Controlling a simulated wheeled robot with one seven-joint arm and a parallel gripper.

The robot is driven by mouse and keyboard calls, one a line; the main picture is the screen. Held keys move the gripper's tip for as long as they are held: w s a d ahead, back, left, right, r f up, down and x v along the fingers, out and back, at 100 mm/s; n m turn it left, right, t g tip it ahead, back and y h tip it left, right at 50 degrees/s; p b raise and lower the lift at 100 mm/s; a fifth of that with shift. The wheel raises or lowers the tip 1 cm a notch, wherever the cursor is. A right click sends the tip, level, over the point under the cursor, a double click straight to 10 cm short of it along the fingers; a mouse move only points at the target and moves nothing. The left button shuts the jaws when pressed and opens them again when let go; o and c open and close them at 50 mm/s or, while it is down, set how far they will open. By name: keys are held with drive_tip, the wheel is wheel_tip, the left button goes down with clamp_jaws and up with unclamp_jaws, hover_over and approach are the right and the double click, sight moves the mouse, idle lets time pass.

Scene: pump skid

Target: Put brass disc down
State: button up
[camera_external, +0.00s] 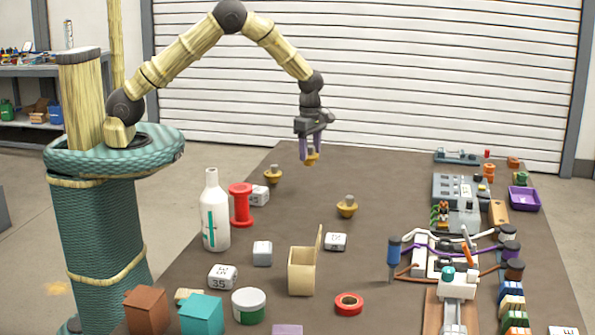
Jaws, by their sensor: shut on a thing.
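My gripper (310,154) points down over the far part of the brown table (390,172). Its purple fingers are shut on a brass disc (312,161) with a knob on top. I cannot tell whether the held disc touches the table or hangs just above it. Two similar brass discs with upright knobs sit on the table: one (273,177) to the left of my gripper, the other (347,209) nearer the camera and to the right.
A white bottle (215,215), a red spool (241,205), white blocks, an open beige box (301,272) and a red ring (349,304) stand in front. Wired devices and a purple tray (524,198) line the right side. The table's far middle is clear.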

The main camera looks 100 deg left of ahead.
drive_tip(key=shift+w+d, duration=0.1)
drive_tip(key=shift+d, duration=0.5)
drive_tip(key=shift+a+f+p, duration=0.1)
drive_tip(key=shift+f+p, duration=0.5)
drive_tip(key=shift+f, duration=2.5)
drive_tip(key=shift+f+p, duration=0.45)
drive_tip(key=shift+f, duration=1.4)
drive_tip(key=shift+f, duration=0.1)
drive_tip(key=o, duration=1)
